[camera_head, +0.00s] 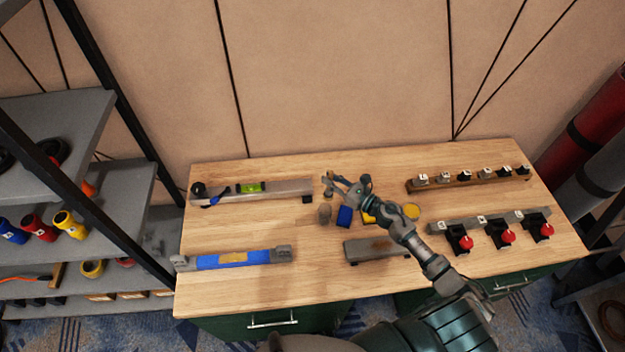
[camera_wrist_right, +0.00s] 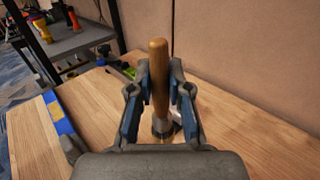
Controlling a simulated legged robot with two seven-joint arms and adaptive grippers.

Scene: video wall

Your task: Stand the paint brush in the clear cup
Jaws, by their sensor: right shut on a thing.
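My right gripper (camera_head: 336,187) is above the middle of the wooden table. In the right wrist view the gripper (camera_wrist_right: 159,88) is shut on the wooden handle of the paint brush (camera_wrist_right: 159,65), which stands roughly upright between the fingers. In the head view a small greyish cylinder (camera_head: 325,214), perhaps the clear cup, stands just below the fingertips. My left gripper is out of view.
A blue block (camera_head: 344,216) and a yellow round thing (camera_head: 411,211) are close to my right arm. A grey bar (camera_head: 375,251) lies nearer the front. Racks with red knobs (camera_head: 507,237) stand right.

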